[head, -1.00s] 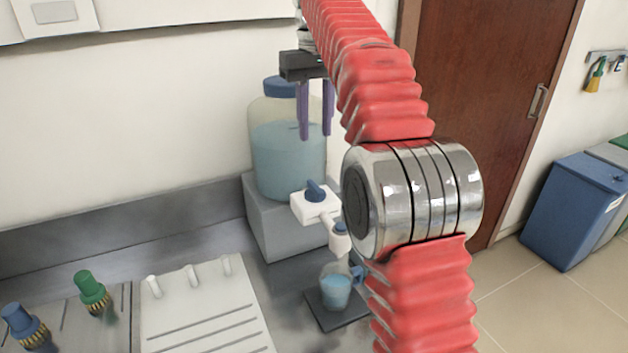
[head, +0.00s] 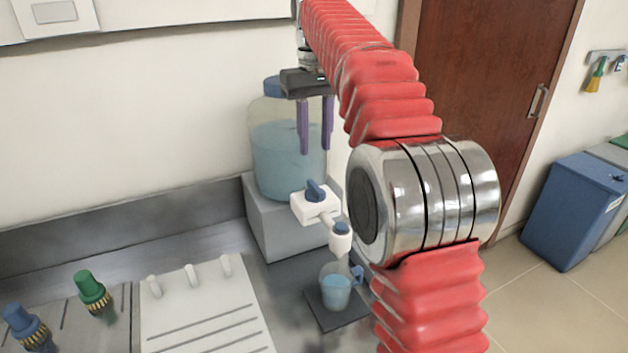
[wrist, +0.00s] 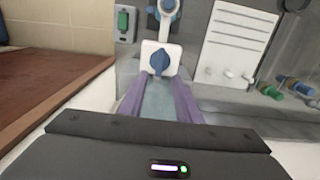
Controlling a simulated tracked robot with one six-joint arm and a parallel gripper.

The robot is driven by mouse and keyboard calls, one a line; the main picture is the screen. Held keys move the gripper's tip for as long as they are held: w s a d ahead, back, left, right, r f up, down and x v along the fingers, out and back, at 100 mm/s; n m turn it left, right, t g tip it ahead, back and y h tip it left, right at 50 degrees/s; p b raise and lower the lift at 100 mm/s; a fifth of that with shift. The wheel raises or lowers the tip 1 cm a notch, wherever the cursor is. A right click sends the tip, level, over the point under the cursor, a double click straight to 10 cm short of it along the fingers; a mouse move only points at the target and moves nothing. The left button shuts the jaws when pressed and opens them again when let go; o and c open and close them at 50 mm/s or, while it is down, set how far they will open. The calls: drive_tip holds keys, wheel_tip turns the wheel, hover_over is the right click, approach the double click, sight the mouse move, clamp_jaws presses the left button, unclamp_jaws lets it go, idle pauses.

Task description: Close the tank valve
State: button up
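The tank (head: 275,160) is a clear jug of blue liquid with a blue cap, standing on a grey block (head: 275,225). Its white valve (head: 314,205) with a blue handle (head: 315,190) sticks out low at the front, and a white spout (head: 340,238) hangs at the end of its pipe. A cup of blue liquid (head: 335,288) stands below the spout. My gripper (head: 316,150) points down above the valve, its purple fingers apart and empty. In the wrist view the blue handle (wrist: 159,62) lies just beyond and between the fingertips (wrist: 160,85), not visibly touched.
A dark pad (head: 340,318) lies under the cup. A white ribbed drainboard (head: 200,310) is to the left, with green (head: 92,287) and blue (head: 20,320) taps beyond it. A blue bin (head: 570,210) stands on the floor at right.

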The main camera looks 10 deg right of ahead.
sight(315, 186)
wheel_tip(315, 186, down, 10)
drive_tip(key=shift+f, duration=0.25)
idle(0.4)
